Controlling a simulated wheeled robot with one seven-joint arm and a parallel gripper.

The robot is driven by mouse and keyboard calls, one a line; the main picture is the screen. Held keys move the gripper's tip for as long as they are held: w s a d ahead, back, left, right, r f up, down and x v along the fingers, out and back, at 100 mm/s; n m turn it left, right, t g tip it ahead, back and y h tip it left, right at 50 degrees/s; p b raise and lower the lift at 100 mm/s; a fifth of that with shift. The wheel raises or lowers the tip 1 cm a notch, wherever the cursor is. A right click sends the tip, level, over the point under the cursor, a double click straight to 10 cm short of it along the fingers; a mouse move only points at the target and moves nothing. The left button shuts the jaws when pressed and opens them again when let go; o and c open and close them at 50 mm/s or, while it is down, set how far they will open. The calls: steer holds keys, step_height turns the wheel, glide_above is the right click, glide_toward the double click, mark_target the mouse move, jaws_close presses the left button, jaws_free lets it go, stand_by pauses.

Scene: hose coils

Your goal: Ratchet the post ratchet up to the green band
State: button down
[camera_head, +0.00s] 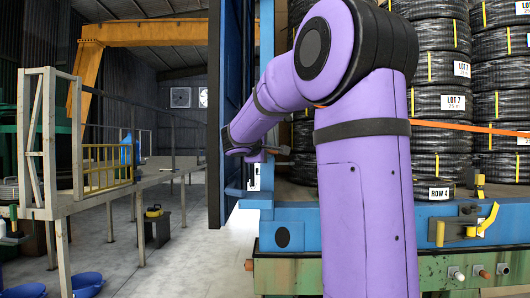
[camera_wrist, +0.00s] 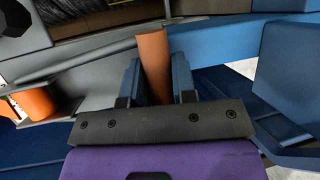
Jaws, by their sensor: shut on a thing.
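In the wrist view, the fingers of my gripper (camera_wrist: 156,82) stand on either side of an orange-brown cylindrical handle (camera_wrist: 153,48) and are shut on it. I take this handle to be that of the post ratchet. In the head view, my gripper (camera_head: 273,151) is small, beside the blue post at the truck's edge, and the handle tip (camera_head: 284,150) shows just past it. The ratchet's body is mostly hidden by my arm and gripper. I cannot make out a green band in either view.
A second orange cylinder (camera_wrist: 36,103) shows at the left of the wrist view. Stacked black hose coils (camera_head: 440,100) with an orange strap (camera_head: 470,128) stand behind my arm. A yellow-handled fitting (camera_head: 484,220) is at right. The floor (camera_head: 190,250) at left is open.

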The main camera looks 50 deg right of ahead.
steer(key=shift+s+a, duration=0.1)
steer(key=shift+a, duration=0.05)
steer(key=shift+s+a+r+n+g+y, duration=0.3)
steer(key=shift+s+a+g+y, duration=0.15)
steer(key=shift+s+a+y, duration=0.25)
steer(key=shift+s+a+r+n+g+y, duration=0.25)
steer(key=shift+s+a+g+y, duration=0.25)
steer(key=shift+a+y, duration=0.3)
steer(key=shift+s+a+r+n+g+y, duration=0.25)
steer(key=shift+s+a+r+g+y, duration=0.3)
steer(key=shift+s+a+r+y, duration=0.65)
steer(key=shift+a+r, duration=0.2)
steer(key=c, duration=0.9)
jaws_free()
steer(key=shift+s, duration=0.1)
steer(key=shift+c, duration=0.2)
steer(key=shift+a+r, duration=0.1)
steer(key=v, duration=1)
steer(key=shift+a, duration=0.35)
